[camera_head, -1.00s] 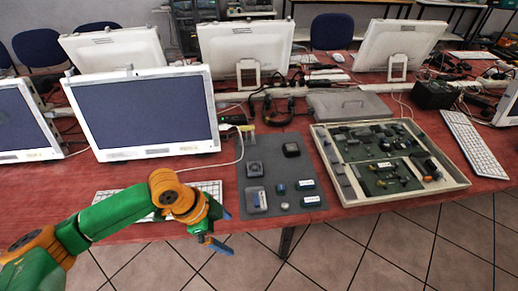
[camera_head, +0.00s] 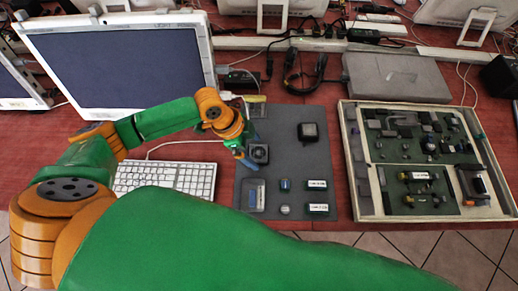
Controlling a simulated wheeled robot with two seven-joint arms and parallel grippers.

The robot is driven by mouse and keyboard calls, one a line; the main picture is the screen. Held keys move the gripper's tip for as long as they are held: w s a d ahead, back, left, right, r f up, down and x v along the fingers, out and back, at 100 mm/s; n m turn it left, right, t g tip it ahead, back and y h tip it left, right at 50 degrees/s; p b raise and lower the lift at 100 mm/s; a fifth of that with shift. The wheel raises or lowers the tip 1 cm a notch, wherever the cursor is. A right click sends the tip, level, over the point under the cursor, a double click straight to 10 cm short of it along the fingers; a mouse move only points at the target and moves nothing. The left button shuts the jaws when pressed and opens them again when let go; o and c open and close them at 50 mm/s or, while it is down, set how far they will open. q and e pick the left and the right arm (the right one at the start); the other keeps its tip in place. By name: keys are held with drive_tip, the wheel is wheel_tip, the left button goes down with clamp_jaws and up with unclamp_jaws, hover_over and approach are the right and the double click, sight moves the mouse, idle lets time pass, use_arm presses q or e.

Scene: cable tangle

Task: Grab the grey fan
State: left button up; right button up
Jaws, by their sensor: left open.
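My right gripper is out of view.
A black square part (camera_head: 308,132), a blue-grey box (camera_head: 254,195) and several small components share the mat. A tray of circuit boards (camera_head: 350,190) is on the right. A keyboard (camera_head: 165,179) and a monitor (camera_head: 115,65) stand on the left.

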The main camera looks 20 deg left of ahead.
use_arm(q)
drive_tip(key=shift+w+d+f, duration=0.15)
drive_tip(key=shift+d+f, duration=0.1)
drive_tip(key=shift+f, duration=0.4)
drive_tip(key=shift+w+f, duration=0.2)
drive_tip(key=shift+f, duration=0.05)
drive_tip(key=shift+r, duration=0.1)
drive_tip(key=c, duration=1.5)
